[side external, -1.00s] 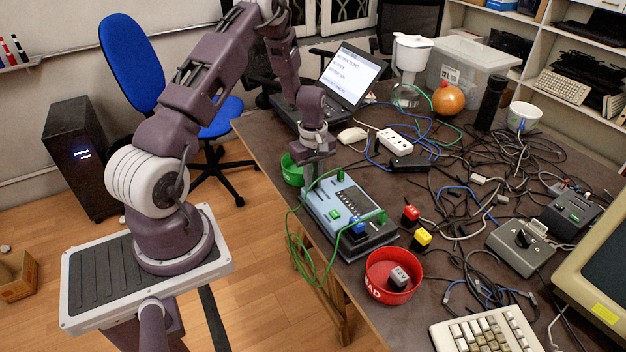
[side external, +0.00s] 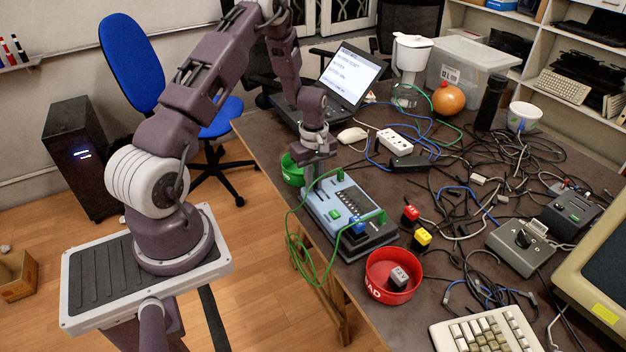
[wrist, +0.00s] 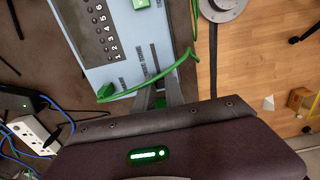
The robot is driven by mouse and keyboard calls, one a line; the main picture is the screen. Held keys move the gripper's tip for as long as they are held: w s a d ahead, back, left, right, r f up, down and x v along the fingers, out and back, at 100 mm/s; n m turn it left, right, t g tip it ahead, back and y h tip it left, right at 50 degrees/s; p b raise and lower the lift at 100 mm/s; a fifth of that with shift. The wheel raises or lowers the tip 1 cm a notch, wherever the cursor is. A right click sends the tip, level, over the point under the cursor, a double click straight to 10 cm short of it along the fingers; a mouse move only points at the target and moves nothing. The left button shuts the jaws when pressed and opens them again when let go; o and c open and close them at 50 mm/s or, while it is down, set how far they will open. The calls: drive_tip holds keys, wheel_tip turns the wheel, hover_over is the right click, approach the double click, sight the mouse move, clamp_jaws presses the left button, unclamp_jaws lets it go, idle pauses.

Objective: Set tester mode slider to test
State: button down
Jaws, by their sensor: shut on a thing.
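The tester (side external: 350,213) is a light blue panel on a dark base at the near left table edge, with green plugs, a blue block and a row of numbered marks. In the wrist view the tester panel (wrist: 112,75) shows a dark slot (wrist: 154,58) beside small lettering. My gripper (side external: 313,184) points down at the far left end of the panel. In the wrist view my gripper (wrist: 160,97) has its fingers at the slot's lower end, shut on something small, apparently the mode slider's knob. The fingers hide the knob, so its exact position cannot be read.
A green cable (wrist: 165,72) loops from the tester's plugs close to my fingers. A green bowl (side external: 292,170) stands just left of the gripper, and a red bowl (side external: 393,276) in front of the tester. A laptop (side external: 345,82) stands behind. Loose cables cover the table's right side.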

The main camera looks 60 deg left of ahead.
sight(317, 194)
drive_tip(key=shift+d, duration=1)
drive_tip(key=c, duration=1.4)
unclamp_jaws()
wheel_tip(317, 194, up, 7)
drive_tip(key=shift+r, duration=0.1)
